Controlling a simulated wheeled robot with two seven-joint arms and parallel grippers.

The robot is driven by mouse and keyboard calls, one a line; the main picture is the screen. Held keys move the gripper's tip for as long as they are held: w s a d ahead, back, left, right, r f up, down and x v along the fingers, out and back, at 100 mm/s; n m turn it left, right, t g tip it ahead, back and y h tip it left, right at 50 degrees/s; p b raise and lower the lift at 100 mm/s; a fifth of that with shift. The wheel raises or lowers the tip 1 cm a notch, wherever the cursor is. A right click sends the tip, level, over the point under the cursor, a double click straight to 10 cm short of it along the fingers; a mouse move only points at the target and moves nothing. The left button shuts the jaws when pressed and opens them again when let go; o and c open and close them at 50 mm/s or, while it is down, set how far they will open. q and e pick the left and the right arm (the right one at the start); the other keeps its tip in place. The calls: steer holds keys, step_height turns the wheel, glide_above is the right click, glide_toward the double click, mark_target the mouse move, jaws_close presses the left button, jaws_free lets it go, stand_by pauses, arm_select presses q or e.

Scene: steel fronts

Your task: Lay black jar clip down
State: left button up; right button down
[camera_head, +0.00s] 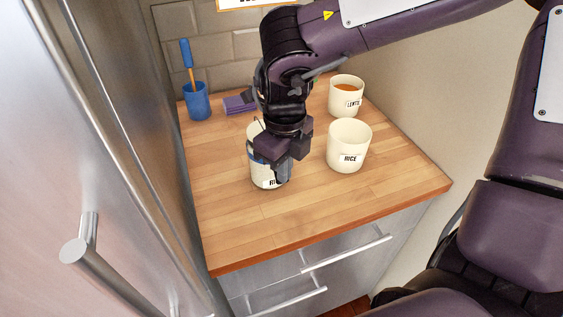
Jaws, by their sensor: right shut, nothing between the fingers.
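My right gripper (284,170) points down over the front of a cream labelled jar (264,181) on the wooden counter. It is shut with nothing held between its fingers, and it hides much of the jar's right side and top. A thin dark wire shows at the jar's upper left and a dark piece lies against its front. I cannot tell for sure whether these are the black jar clip, or whether it is up or down. My left gripper is not in view.
A cream RICE jar (348,146) and a jar with orange contents (346,92) stand to the right. A blue cup (197,103) with a brush and a purple block (238,105) are at the back left. The counter's front (290,220) is clear. Steel fronts border the left.

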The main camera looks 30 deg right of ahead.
steer(key=shift+f+b, duration=0.5)
steer(key=shift+f, duration=0.1)
steer(key=shift+w+f+b, duration=0.15)
steer(key=shift+f+b, duration=0.4)
steer(key=shift+b, duration=0.05)
steer(key=shift+d+f+b, duration=0.1)
steer(key=shift+f+b, duration=0.15)
steer(key=shift+b, duration=0.1)
stand_by(0.5)
steer(key=shift+s, duration=0.25)
steer(key=shift+s+a+f, duration=0.1)
steer(key=shift+s+a, duration=0.1)
steer(key=shift+s, duration=0.45)
steer(key=shift+s+a, duration=0.2)
steer(key=shift+s, duration=0.45)
steer(key=shift+s+a, duration=0.2)
steer(key=shift+s, duration=0.65)
steer(key=shift+s+a, duration=0.25)
steer(key=shift+s, duration=0.65)
steer(key=shift+s+a, duration=0.2)
steer(key=shift+s, duration=0.65)
steer(key=shift+r, duration=0.2)
